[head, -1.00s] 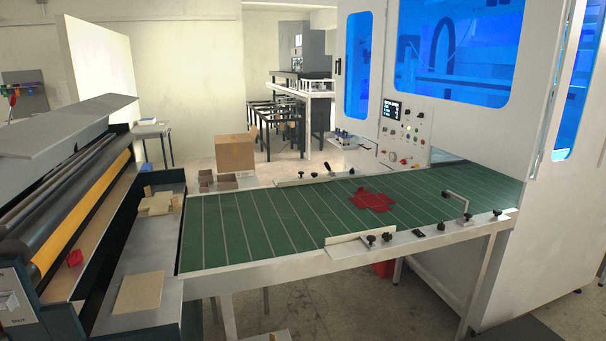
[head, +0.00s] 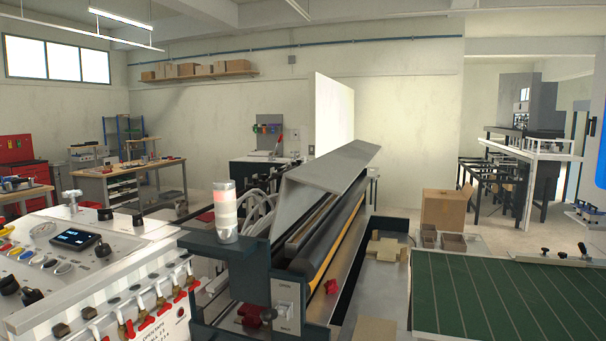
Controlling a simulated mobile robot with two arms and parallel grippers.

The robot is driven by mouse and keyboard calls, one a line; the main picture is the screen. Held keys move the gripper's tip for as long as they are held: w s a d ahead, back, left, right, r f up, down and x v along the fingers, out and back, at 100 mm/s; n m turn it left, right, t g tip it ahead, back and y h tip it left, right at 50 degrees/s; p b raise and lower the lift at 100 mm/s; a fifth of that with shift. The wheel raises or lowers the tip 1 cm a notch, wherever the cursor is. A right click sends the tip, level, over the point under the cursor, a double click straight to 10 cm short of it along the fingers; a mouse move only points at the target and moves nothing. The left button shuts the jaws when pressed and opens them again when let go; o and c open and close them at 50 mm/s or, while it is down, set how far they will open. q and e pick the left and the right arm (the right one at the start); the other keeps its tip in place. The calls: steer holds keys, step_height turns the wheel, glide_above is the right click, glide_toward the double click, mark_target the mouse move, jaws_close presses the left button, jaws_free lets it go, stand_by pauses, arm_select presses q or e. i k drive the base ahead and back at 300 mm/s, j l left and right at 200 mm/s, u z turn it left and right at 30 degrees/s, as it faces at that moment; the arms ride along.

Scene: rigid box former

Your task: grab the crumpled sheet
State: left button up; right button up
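A small crumpled-looking red piece (head: 331,286) shows in the head view, low and just right of centre. It lies by the lower end of the roller machine (head: 322,225), beside the long yellow strip. It is small, and I cannot make out its folds clearly. Neither of my grippers is in view.
A control panel with knobs and red levers (head: 95,265) fills the lower left. A signal lamp (head: 225,210) stands on the machine's dark housing. The green belt table (head: 490,300) is at the lower right, its visible part bare. A cardboard box (head: 444,208) stands behind it.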

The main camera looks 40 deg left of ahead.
mark_target(331, 286)
steer(key=k+j, duration=0.1)
steer(key=j, duration=0.5)
steer(key=k+j, duration=0.1)
steer(key=j, duration=0.45)
steer(key=k+j, duration=0.1)
steer(key=j, duration=0.5)
steer(key=k+j, duration=0.15)
steer(key=j, duration=0.4)
steer(key=k+j, duration=0.1)
steer(key=j, duration=0.5)
steer(key=l+u, duration=0.15)
steer(key=l, duration=0.4)
steer(key=l+u, duration=0.15)
steer(key=l, duration=0.4)
steer(key=k+l+u, duration=0.15)
steer(key=l, duration=0.35)
steer(key=k+l+u, duration=0.1)
steer(key=l, duration=0.45)
